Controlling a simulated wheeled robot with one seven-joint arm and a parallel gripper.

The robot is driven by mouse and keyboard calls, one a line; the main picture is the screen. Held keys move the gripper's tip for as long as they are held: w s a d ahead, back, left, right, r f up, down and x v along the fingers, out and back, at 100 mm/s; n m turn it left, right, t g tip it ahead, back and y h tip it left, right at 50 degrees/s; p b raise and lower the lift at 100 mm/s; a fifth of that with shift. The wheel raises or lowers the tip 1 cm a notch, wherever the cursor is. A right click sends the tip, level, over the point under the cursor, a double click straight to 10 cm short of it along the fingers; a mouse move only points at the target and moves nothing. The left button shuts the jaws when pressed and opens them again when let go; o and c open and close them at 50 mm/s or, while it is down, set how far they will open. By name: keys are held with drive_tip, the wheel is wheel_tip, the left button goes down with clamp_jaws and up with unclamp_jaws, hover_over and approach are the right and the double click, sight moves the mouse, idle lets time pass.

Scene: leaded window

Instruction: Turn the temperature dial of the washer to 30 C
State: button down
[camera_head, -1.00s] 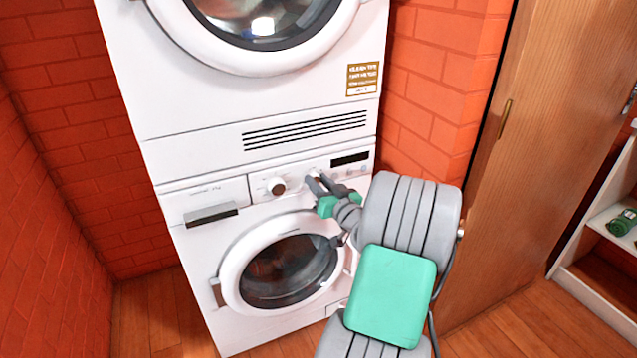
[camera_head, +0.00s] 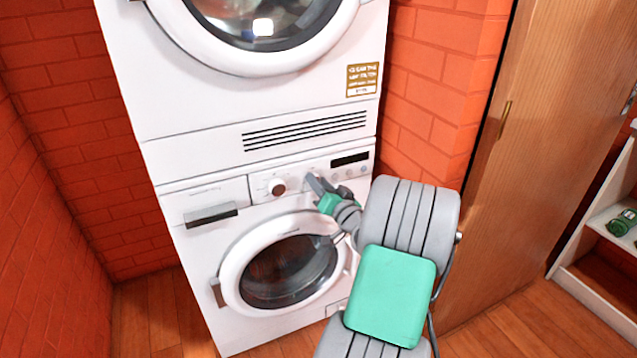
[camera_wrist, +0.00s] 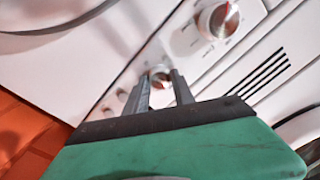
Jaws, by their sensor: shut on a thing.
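The white washer (camera_head: 200,255) is the lower machine of a stacked pair. Its panel has a larger knob (camera_head: 276,187) at left, which shows in the wrist view with a red mark (camera_wrist: 217,20). A smaller dial (camera_wrist: 160,73) sits beside it, between the fingers of my gripper (camera_wrist: 162,82). My gripper (camera_head: 314,180) is at the panel in the head view, shut on this smaller dial. The fingers partly hide the dial. Panel lettering is too small to read, so I cannot tell its setting.
A dryer (camera_head: 190,90) stands on top of the washer. The detergent drawer (camera_head: 210,214) is at left, a dark display (camera_head: 350,159) at right. A brick wall (camera_head: 430,90) and a wooden door (camera_head: 535,150) stand to the right. A shelf (camera_head: 600,245) is farther right.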

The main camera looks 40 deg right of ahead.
drive_tip(key=shift+f+m+p, duration=0.1)
drive_tip(key=shift+m+p, duration=1.15)
drive_tip(key=shift+m, duration=2.55)
drive_tip(key=c, duration=1.1)
unclamp_jaws()
drive_tip(key=shift+o, duration=0.2)
drive_tip(key=v, duration=0.8)
drive_tip(key=shift+f, duration=0.15)
drive_tip(key=shift+w+a, duration=0.1)
drive_tip(key=shift+w, duration=0.05)
